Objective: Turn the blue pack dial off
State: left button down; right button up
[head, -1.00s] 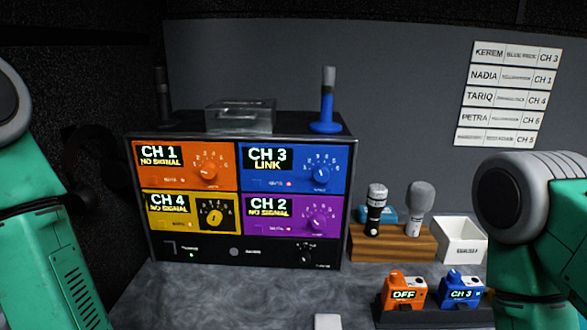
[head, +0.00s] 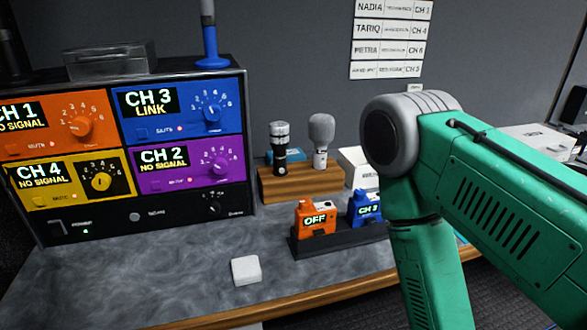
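The blue pack (head: 364,207) stands in a dark holder (head: 340,239) on the bench, and its screen reads CH 3. My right arm covers its right side, and I cannot make out its dial. An orange pack (head: 315,218) beside it on the left reads OFF. The receiver's blue panel (head: 180,110) reads CH 3 LINK. My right arm crosses the right of the head view, but its gripper is out of the picture. My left gripper is not in view.
A wooden stand (head: 300,180) with two microphones (head: 280,145) is behind the packs. A white bin (head: 356,165) is partly hidden by my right arm. A small white block (head: 246,270) lies near the front edge. The bench left of it is clear.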

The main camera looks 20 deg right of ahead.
aim_at(360, 194)
jog(key=k+l+z, duration=0.15)
jog(key=l+z, duration=0.2)
jog(key=l, duration=0.15)
jog(key=l+z, duration=0.4)
jog(key=l, duration=0.15)
jog(key=l+z, duration=0.35)
jog(key=l, duration=0.2)
